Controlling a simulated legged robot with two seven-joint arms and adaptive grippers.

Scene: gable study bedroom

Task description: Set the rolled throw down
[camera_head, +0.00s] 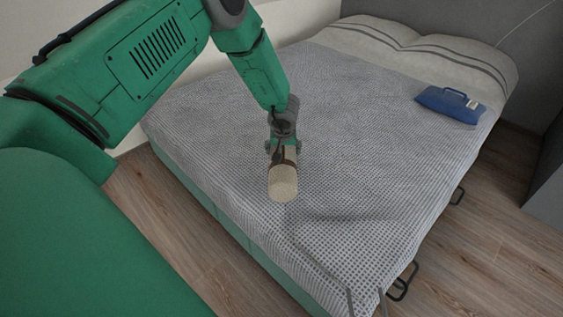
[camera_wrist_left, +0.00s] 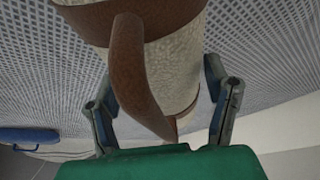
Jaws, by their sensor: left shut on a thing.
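The rolled throw (camera_head: 283,184) is a beige roll with brown straps, seen end-on in the head view. My left gripper (camera_head: 283,146) is shut on it over the near part of the bed. In the left wrist view the throw (camera_wrist_left: 172,75) fills the space between the two fingers of my left gripper (camera_wrist_left: 160,100), with a brown strap or handle (camera_wrist_left: 132,65) in front of it. The grey checked bedspread (camera_head: 350,150) lies under it. I cannot tell whether the throw touches the bedspread. My right gripper is not in view.
A blue case with a handle (camera_head: 450,104) lies at the right of the bed, near the pillows (camera_head: 420,50); it also shows in the left wrist view (camera_wrist_left: 28,135). The middle of the bedspread is clear. Wooden floor (camera_head: 460,260) lies around the bed.

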